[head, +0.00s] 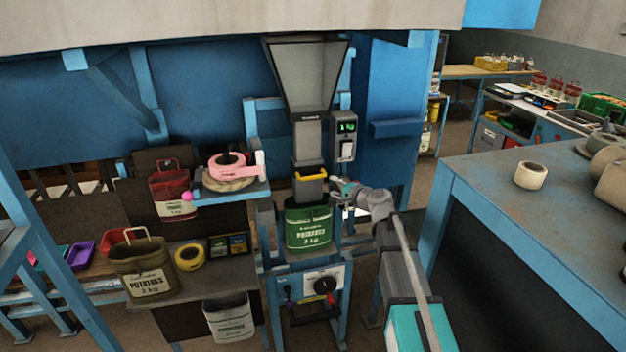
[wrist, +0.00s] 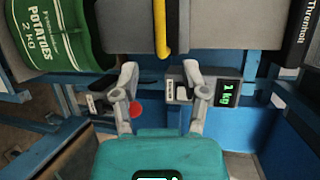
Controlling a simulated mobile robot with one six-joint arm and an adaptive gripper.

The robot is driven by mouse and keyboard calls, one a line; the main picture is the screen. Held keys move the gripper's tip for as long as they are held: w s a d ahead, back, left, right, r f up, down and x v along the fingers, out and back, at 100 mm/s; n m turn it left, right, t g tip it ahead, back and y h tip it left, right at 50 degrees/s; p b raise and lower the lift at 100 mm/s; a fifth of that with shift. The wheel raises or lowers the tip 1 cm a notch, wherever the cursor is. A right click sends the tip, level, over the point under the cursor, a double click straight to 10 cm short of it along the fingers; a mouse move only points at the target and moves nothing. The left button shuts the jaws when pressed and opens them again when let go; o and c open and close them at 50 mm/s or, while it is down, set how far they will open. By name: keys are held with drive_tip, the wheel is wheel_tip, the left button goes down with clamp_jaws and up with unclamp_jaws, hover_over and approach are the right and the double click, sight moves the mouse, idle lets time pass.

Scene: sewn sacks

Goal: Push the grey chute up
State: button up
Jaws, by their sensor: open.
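The grey chute (head: 308,142) hangs below a dark hopper (head: 306,75) and has a yellow handle (head: 311,177) across its lower front. The chute (wrist: 215,22) and the handle (wrist: 162,28) also show in the wrist view, which is turned sideways. The green potato sack (head: 309,228) is right below the chute, its mouth around or close against the lower end; I cannot tell which. My gripper (head: 341,191) is open and empty, just right of the handle. In the wrist view its fingertips (wrist: 161,78) are apart, with the handle beyond and between them, apparently not touched.
A scale box with a green display (head: 346,128) is close right of the chute. A blue shelf with pink tape (head: 230,166) is on the left. An olive sack (head: 143,268) stands on the lower left bench. A blue-edged table (head: 500,190) fills the right side.

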sight(314, 178)
drive_tip(key=b+x, duration=0.2)
drive_tip(key=x, duration=0.9)
drive_tip(key=shift+w+a+f, duration=0.15)
drive_tip(key=shift+w+a, duration=0.05)
drive_tip(key=shift+w, duration=0.1)
clamp_jaws()
